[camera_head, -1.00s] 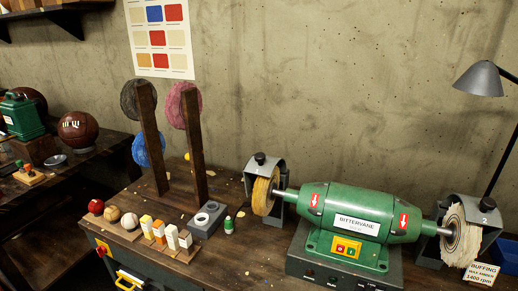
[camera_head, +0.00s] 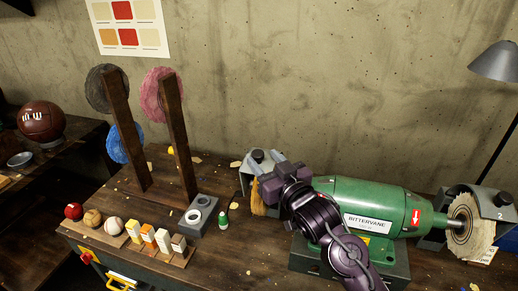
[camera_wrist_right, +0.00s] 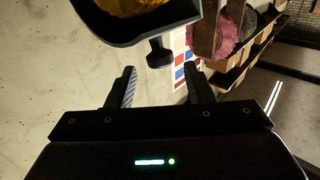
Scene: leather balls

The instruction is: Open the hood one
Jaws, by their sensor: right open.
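Hood one, a grey metal guard (camera_head: 246,180), covers the tan left buffing wheel (camera_head: 257,200) of the green grinder. In the right wrist view, the dark hood (camera_wrist_right: 95,22) fills the top, with the yellowish wheel (camera_wrist_right: 130,6) inside. Its black knob (camera_head: 258,155) also shows in the wrist view (camera_wrist_right: 158,52), sticking out from the hood's edge. My right gripper (camera_head: 264,164) is at the hood, its open fingers pointing toward it. In the wrist view the fingers (camera_wrist_right: 162,80) are apart, and the knob lies just ahead, between their lines. My left gripper is out of view.
The green motor (camera_head: 365,205) stands right under my right arm. A second hood (camera_head: 490,208) covers the white wheel (camera_head: 463,225) at the right. Wooden posts (camera_head: 180,140) with coloured pads, small balls (camera_head: 113,226) and blocks stand left. A lamp (camera_head: 497,62) hangs at the right.

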